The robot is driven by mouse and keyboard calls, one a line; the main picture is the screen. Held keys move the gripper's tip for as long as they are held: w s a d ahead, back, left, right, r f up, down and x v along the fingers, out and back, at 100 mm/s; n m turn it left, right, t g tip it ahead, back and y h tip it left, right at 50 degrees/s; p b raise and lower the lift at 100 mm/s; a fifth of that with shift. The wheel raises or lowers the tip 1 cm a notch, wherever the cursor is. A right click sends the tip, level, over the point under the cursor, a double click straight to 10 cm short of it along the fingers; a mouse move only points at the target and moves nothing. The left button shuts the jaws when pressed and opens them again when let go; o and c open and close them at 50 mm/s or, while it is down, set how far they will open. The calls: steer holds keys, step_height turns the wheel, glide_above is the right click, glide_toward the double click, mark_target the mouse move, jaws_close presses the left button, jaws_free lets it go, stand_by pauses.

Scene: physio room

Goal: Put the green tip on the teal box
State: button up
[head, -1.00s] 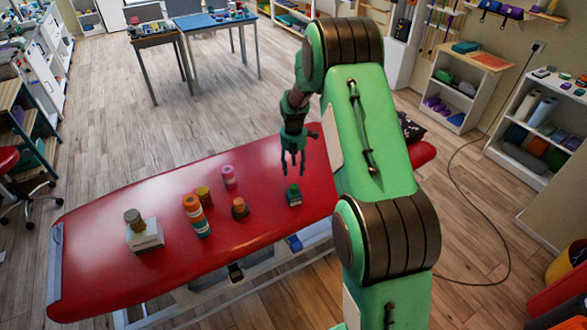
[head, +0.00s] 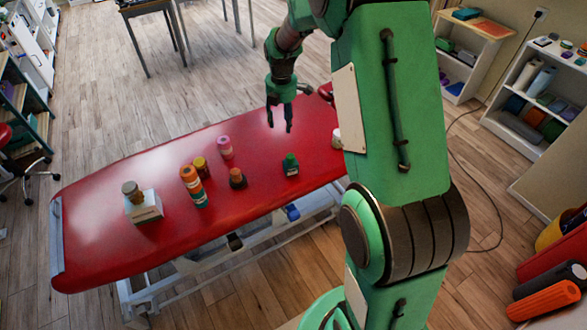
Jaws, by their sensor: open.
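A small green tip-like thing (head: 291,160) with a darker, wider lower part stands upright on the right part of the red couch. I cannot tell whether that lower part is a separate piece. My gripper (head: 279,127) is open and empty, pointing down above the couch, behind and slightly left of the green thing in the picture and apart from it. No teal box can be made out for sure on the couch. A teal block (head: 466,14) lies on the right shelf unit, too small to identify.
My arm partly hides a whitish thing (head: 336,138).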

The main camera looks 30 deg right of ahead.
steer(key=s+a+r+m+t, duration=0.1)
steer(key=s+a+r+m, duration=0.45)
steer(key=s+r, duration=0.35)
steer(key=s+a+r+m+t, duration=0.1)
steer(key=s+a+r+m, duration=0.3)
steer(key=s+a+r, duration=0.5)
steer(key=s+a+r+m+t, duration=0.1)
steer(key=s+r+m, duration=0.1)
steer(key=s, duration=0.5)
steer(key=s+a+r+m, duration=0.1)
steer(key=s+m, duration=0.3)
steer(key=s, duration=0.3)
steer(key=s+a+r+m+t, duration=0.1)
steer(key=s+r+m, duration=0.1)
steer(key=s+m, duration=0.2)
steer(key=s, duration=0.3)
steer(key=shift+s+a+r+t, duration=0.15)
steer(key=shift+a+r+t, duration=0.15)
steer(key=shift+r, duration=0.05)
steer(key=shift+f, duration=0.2)
